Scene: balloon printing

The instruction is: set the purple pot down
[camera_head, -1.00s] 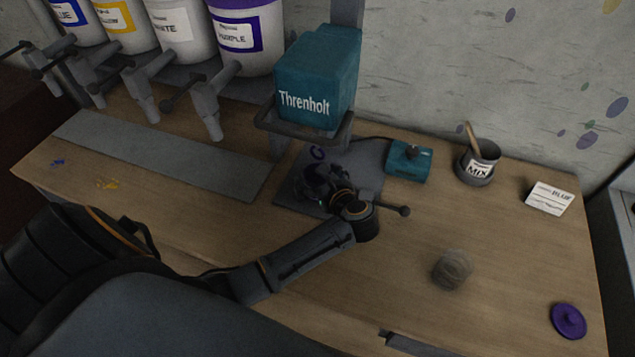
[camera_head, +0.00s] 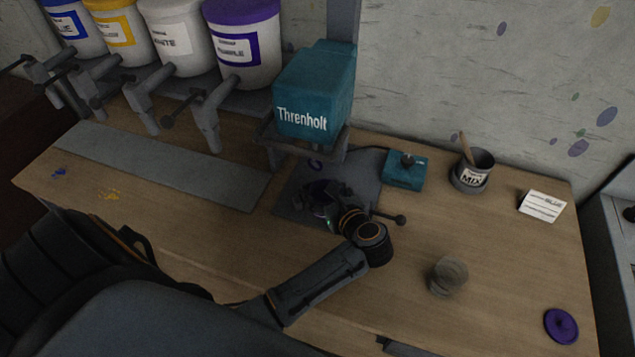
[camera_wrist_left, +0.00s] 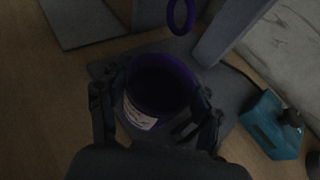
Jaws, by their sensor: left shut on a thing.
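The purple pot (camera_wrist_left: 160,92) is between the fingers of my left gripper (camera_wrist_left: 158,108) in the left wrist view. It has a purple rim, a dark inside and a white label. My left gripper is shut on its sides. In the head view my left gripper (camera_head: 328,200) is over the grey base plate under the teal Threnholt machine (camera_head: 314,95), and it hides most of the pot (camera_head: 318,196). I cannot tell whether the pot touches the plate (camera_wrist_left: 100,68). My right gripper is not in view.
A teal control box (camera_head: 405,170) is right of the plate. A MIX pot (camera_head: 472,172), a white card (camera_head: 542,206), a clear cup (camera_head: 447,276) and a purple lid (camera_head: 561,326) stand farther right. Paint buckets (camera_head: 243,45) line the back left. The front table middle is clear.

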